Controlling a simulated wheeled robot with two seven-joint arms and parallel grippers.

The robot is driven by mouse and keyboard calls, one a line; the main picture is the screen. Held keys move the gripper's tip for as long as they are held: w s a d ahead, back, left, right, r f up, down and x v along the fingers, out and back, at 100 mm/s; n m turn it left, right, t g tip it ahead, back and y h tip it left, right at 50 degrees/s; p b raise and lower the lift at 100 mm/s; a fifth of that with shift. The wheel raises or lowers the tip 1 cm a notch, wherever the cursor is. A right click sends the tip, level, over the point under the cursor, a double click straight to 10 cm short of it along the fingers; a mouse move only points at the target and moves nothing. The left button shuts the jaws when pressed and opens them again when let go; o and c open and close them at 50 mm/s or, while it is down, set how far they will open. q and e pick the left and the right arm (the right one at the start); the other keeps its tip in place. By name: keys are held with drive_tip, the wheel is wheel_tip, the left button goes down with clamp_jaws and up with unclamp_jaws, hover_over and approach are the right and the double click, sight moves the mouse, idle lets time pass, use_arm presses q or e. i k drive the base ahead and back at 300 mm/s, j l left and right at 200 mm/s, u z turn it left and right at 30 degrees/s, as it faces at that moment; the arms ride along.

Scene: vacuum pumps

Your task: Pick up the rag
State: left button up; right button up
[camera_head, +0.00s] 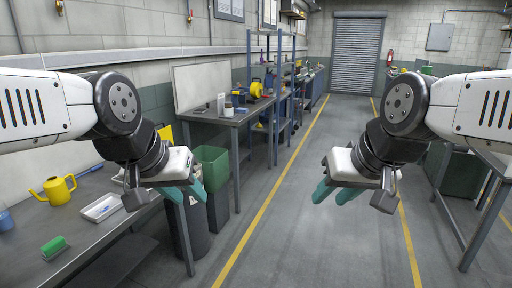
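I cannot make out a rag for certain in the head view. My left gripper (186,191) hangs over the right edge of the left workbench, its teal fingers pointing down and a little apart, with nothing seen between them. My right gripper (336,192) hangs over the open floor, its teal fingers also a little apart and empty. Part of the bench behind my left gripper is hidden.
The left workbench (40,219) holds a yellow watering can (57,190), a white tray (101,207), a green block (54,246) and a blue cup (6,221). A green bin (212,168) stands beyond. Another table (490,164) is at right. The middle aisle floor is clear.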

sight(240, 110)
drive_tip(key=i, duration=2.25)
drive_tip(key=i+j, duration=0.1)
drive_tip(key=i, duration=2.2)
drive_tip(key=l+z, duration=0.05)
drive_tip(key=l, duration=0.05)
